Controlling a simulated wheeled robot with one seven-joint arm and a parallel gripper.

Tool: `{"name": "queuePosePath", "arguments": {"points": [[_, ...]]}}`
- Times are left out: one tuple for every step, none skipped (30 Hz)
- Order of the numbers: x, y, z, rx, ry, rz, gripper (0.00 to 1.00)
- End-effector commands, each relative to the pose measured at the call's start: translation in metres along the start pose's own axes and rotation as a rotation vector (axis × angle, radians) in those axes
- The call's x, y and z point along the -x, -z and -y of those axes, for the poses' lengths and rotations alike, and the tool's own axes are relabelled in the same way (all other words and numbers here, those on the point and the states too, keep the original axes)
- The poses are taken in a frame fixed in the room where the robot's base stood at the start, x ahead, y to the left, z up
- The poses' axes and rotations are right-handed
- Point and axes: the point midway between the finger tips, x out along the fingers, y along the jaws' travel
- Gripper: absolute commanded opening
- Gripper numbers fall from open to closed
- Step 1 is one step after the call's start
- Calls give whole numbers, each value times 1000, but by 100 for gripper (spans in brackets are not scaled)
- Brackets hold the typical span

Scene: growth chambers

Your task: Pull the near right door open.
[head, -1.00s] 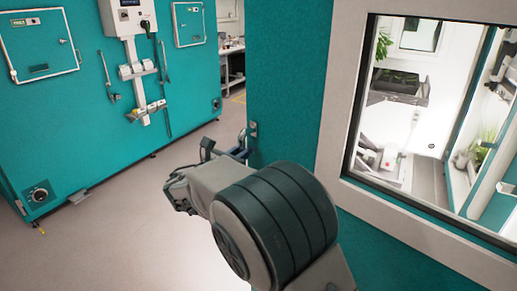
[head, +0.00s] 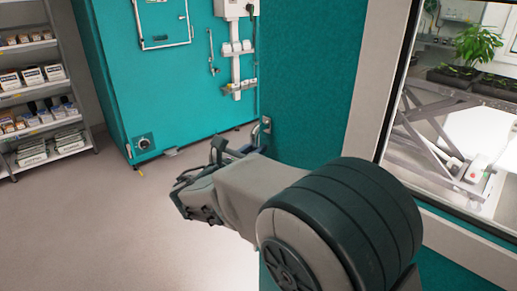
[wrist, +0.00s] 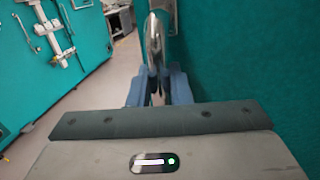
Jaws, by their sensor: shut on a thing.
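The teal door (head: 308,85) with a pale-framed window stands at the right of the head view. It fills the right side of the wrist view (wrist: 235,60). Its metal handle (wrist: 155,38) stands upright near the door's left edge in the wrist view. My gripper (wrist: 160,92) is shut on the lower part of this handle, its blue fingers on either side. In the head view my gripper (head: 238,150) is beside the door's left edge, partly hidden by my wrist. How far the door stands from its frame cannot be told.
Another teal chamber (head: 170,70) with a white control unit (head: 236,45) stands across the aisle. A shelf rack (head: 40,90) with boxes is at the far left. The grey floor (head: 110,220) between is clear. Plants (head: 478,45) show through the window.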

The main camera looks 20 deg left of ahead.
Motion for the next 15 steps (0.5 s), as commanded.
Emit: {"name": "queuePosePath", "arguments": {"points": [[0, -1, 0, -2, -2, 1, 0], [0, -1, 0, -2, -2, 1, 0], [0, -1, 0, -2, -2, 1, 0], [0, -1, 1, -2, -1, 1, 0], [0, -1, 1, -2, -1, 1, 0], [0, -1, 1, -2, 0, 1, 0], [-1, -1, 1, -2, 0, 2, 0], [-1, -1, 1, -2, 0, 2, 0], [-1, -2, 1, -2, 1, 2, 0], [-1, -2, 1, -2, 1, 2, 0], [-1, -2, 1, -2, 1, 2, 0], [-1, -2, 1, -2, 1, 2, 0], [-1, -2, 1, -2, 1, 2, 0], [-1, -2, 1, -2, 1, 2, 0], [-1, -2, 1, -2, 1, 2, 26]]}}
